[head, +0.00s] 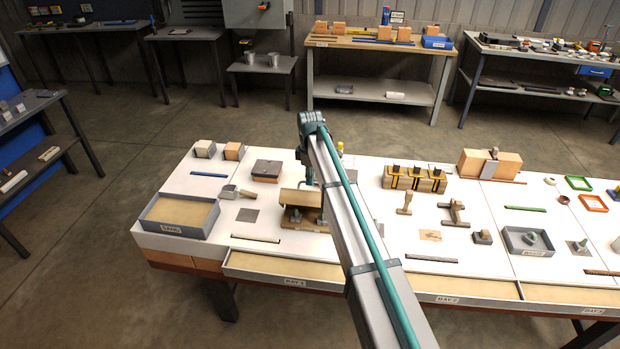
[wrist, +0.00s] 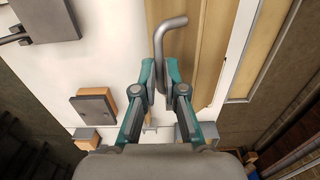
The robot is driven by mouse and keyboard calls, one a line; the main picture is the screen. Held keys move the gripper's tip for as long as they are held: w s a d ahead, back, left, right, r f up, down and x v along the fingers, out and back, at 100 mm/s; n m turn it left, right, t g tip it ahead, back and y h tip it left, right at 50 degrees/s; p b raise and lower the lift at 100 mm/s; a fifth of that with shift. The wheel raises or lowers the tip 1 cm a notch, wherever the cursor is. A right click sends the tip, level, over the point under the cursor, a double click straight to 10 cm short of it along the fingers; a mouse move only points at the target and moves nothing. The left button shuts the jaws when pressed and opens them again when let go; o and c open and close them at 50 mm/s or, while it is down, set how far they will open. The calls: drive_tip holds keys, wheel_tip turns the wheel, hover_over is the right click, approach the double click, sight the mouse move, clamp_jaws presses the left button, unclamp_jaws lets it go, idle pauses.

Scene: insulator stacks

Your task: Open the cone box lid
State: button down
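The box under my gripper (head: 309,182) has a tan wooden lid panel (head: 301,197) that looks tilted above a wooden base with dark parts; I take this for the cone box. My arm hides part of its right side. In the wrist view the tan panel (wrist: 207,60) lies right of the fingers. A bent grey rod handle (wrist: 166,25) reaches from the panel side to between the fingertips. My gripper (wrist: 160,78) is closed narrowly around this rod, one finger on each side. The contact itself is small and partly hidden.
A wooden box with a grey lid (head: 267,167) stands just behind, and a grey-rimmed tray (head: 180,214) lies left. A scoop (head: 234,192) and a flat grey plate (head: 247,215) lie between. Yellow-black clamped blocks (head: 415,178) stand right of my arm.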

drive_tip(key=shift+w, duration=0.1)
idle(0.4)
drive_tip(key=w+f+b, duration=0.1)
drive_tip(key=w+b, duration=0.1)
drive_tip(key=w, duration=0.4)
drive_tip(key=shift+w+d, duration=0.2)
drive_tip(key=shift+w, duration=0.05)
drive_tip(key=c, duration=1.2)
unclamp_jaws()
drive_tip(key=shift+s, duration=0.1)
drive_tip(key=shift+c, duration=0.2)
drive_tip(key=w+r+p, duration=0.4)
drive_tip(key=w+r, duration=0.4)
drive_tip(key=r, duration=0.1)
drive_tip(key=shift+d+r, duration=0.2)
drive_tip(key=shift+d, duration=0.05)
drive_tip(key=shift+w+r, duration=0.1)
